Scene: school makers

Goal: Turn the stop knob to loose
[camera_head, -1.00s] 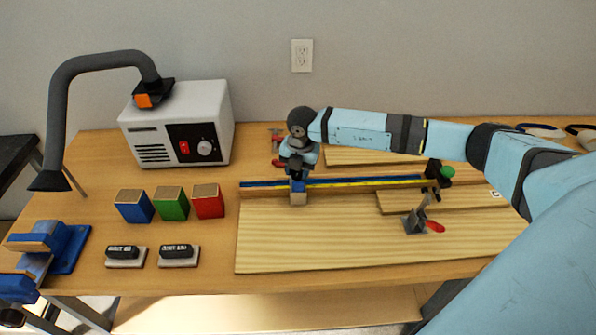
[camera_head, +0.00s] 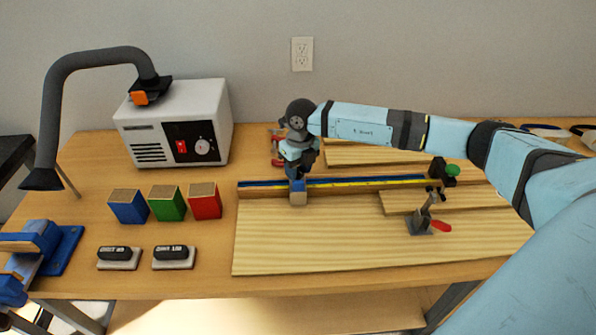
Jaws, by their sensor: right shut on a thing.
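My right gripper (camera_head: 298,181) points down at the rail's left part, well left of the knob. It is shut on a small block (camera_head: 298,198) with a blue top and a pale wood front, at the rail's front edge. The fingertips are partly hidden by the wrist and the block. I cannot read any loose or tight mark at the knob. My left gripper is out of view.
A wide board (camera_head: 350,242) lies before the rail. A toggle clamp (camera_head: 420,226) with a red handle stands on it. Blue, green and red blocks (camera_head: 205,201), two labelled sanding blocks (camera_head: 174,257), a blue vise (camera_head: 50,250) and a white extractor (camera_head: 180,125) are left.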

